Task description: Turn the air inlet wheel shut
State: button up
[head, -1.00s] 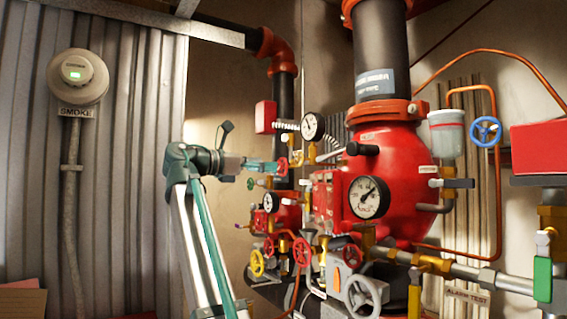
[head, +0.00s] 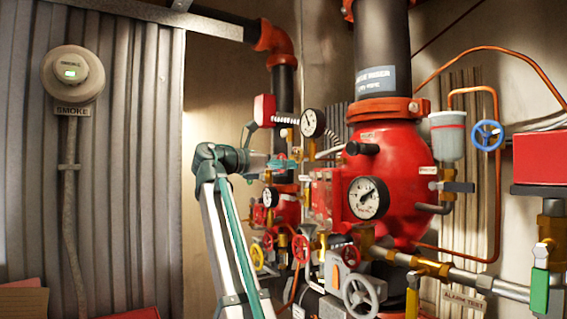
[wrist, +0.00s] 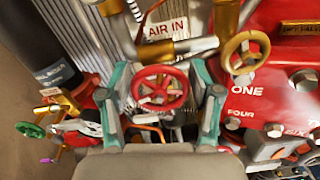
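The air inlet wheel, a red spoked handwheel (wrist: 160,88), sits in the middle of the wrist view, just below a white "AIR IN" label (wrist: 166,28). My gripper (wrist: 161,100) is open, with one teal finger on each side of the wheel. Gaps show between both fingers and the rim, so it is not gripped. In the head view my gripper (head: 281,163) is at the pipework left of the big red valve body; the wheel is small and partly hidden there.
A yellow wheel (wrist: 245,52) is close on the right in the wrist view, beside a red box (wrist: 265,95) marked "ONE". A green wheel (wrist: 30,130) is at lower left. Gauges, including a large one (head: 368,198), and several other wheels crowd the head view.

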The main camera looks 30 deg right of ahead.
jog(key=c, duration=0.6)
jog(key=shift+c, duration=0.2)
